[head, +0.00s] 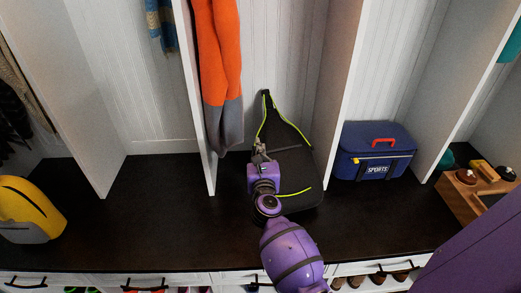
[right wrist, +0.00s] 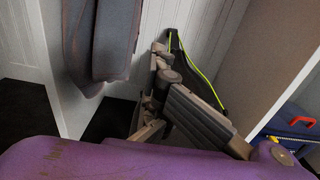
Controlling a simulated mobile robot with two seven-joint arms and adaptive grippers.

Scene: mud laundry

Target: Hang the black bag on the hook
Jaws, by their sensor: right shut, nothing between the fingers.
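The black bag (head: 298,170) with yellow-green trim sits on the dark bench in the middle cubby, leaning toward the back panel. Its strap (head: 266,97) stands up in a narrow peak. My right gripper (head: 259,147) is in front of the bag's left part and hides some of it. It is shut with nothing between the fingers. In the right wrist view the gripper (right wrist: 159,60) overlaps the bag's trimmed upper part (right wrist: 202,84); whether they touch is unclear. No hook can be made out in either view. My left gripper is not in view.
An orange and grey garment (head: 220,70) hangs by the left divider. A blue sports bag (head: 372,158) sits in the cubby to the right. A yellow bag (head: 28,205) is at far left, a wooden box (head: 462,205) at right. The bench between is clear.

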